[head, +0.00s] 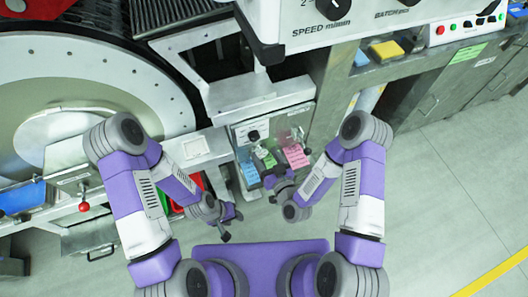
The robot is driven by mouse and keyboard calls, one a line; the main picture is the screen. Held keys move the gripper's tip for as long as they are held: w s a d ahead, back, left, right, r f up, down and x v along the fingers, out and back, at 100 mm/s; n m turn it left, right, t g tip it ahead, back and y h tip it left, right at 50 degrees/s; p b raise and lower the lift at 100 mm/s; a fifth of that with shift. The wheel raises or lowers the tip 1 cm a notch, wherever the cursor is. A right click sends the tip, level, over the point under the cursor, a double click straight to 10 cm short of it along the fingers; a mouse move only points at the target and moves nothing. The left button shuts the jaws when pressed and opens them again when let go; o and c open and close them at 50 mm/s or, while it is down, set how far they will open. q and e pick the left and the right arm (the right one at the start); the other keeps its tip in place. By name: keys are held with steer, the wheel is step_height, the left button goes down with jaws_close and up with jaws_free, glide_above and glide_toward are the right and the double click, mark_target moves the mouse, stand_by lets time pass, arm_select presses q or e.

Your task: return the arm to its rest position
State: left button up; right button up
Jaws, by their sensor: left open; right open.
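My two purple and white arms come in from the left and right. Both are bent, with their forearms pointing toward the middle. My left gripper (232,225) is open and empty, low in the middle, over the floor in front of the machine. My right gripper (271,188) is open, a little higher and to the right, in front of the panel with coloured notes. Its fingers are small and dark, and partly hidden by its wrist. No object shows in either gripper.
A large round drum (115,78) stands at the left. A control box (350,20) marked SPEED overhangs the top. A red-knobbed lever (84,206) is at the left. Floor (450,190) is clear at the right.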

steer(key=shift+f, duration=0.15)
stand_by(0.3)
steer(key=s+d+f+m+g+h+p, duration=0.1)
steer(key=s+d+f+g+p, duration=0.15)
steer(key=s+f+g, duration=0.4)
steer(key=s+d+f+m+g, duration=0.1)
steer(key=s+d+m+g, duration=0.1)
steer(key=s+g, duration=0.2)
steer(key=s+d+f+m+g+h, duration=0.1)
steer(key=s+d+f+m+g, duration=0.1)
steer(key=s+g, duration=0.2)
steer(key=shift+s+f+g+p, duration=0.3)
steer(key=shift+s+g+p, duration=0.1)
steer(key=shift+s, duration=0.6)
steer(key=shift+d, duration=0.1)
